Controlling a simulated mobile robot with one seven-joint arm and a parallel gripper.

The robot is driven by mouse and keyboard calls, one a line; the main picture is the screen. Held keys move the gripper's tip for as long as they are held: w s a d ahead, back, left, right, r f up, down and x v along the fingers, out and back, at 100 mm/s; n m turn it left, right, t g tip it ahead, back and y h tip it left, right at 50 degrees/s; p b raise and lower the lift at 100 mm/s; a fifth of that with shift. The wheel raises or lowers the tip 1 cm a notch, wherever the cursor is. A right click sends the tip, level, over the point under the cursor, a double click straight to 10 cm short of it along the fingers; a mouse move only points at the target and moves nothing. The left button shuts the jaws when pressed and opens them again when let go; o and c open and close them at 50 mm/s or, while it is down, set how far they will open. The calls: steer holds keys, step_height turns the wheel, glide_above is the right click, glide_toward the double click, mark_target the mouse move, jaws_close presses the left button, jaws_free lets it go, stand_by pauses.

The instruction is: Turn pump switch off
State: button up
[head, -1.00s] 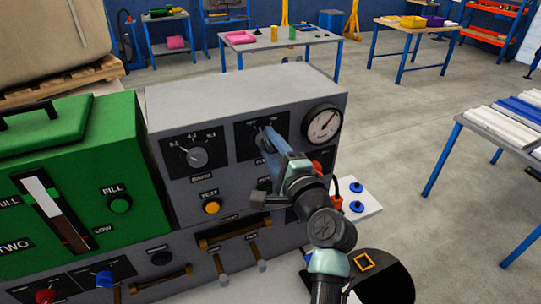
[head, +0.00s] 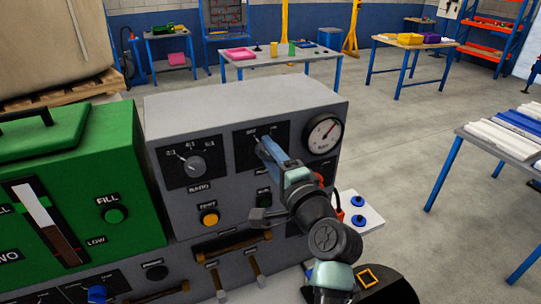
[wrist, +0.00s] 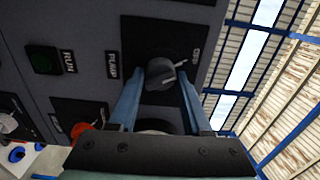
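The pump switch (wrist: 160,80) is a dark grey round knob with a raised ridge on a black plate. In the wrist view, its pale pointer mark leans toward a small label (wrist: 195,54) that seems to read OFF. My gripper (head: 264,148) is at this plate in the head view and hides most of the knob. In the wrist view, the blue fingers of my gripper (wrist: 166,78) stand apart, one on each side of the knob. Whether they touch it cannot be told. The PUMP label (wrist: 112,65) is beside the plate.
On the grey panel, the ratio knob (head: 195,166) and yellow button (head: 209,218) are to the left, and the gauge (head: 325,133) to the right. A green RUN button (wrist: 42,59) and a red control (wrist: 82,130) are near my gripper.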

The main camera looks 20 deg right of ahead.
steer(key=o, duration=0.4)
steer(key=shift+s, duration=0.15)
steer(key=s+b, duration=0.3)
steer(key=s, duration=0.9)
steer(key=shift+s+d, duration=0.25)
steer(key=shift+s, duration=0.15)
steer(key=a+r+n+t, duration=0.2)
steer(key=a+r+n, duration=0.35)
steer(key=r, duration=0.45)
steer(key=a+r+n+t, duration=0.2)
steer(key=a+r+n, duration=0.35)
steer(key=r, duration=0.35)
steer(key=s+a+r+n+t, duration=0.2)
steer(key=s+a+r+n, duration=0.1)
steer(key=r, duration=0.3)
steer(key=s+a+r+n+t, duration=0.3)
steer(key=s+a+r, duration=0.2)
steer(key=r, duration=0.2)
steer(key=shift+s+a+r+h, duration=0.2)
steer(key=shift+a+r+h, duration=0.1)
steer(key=shift+a, duration=0.05)
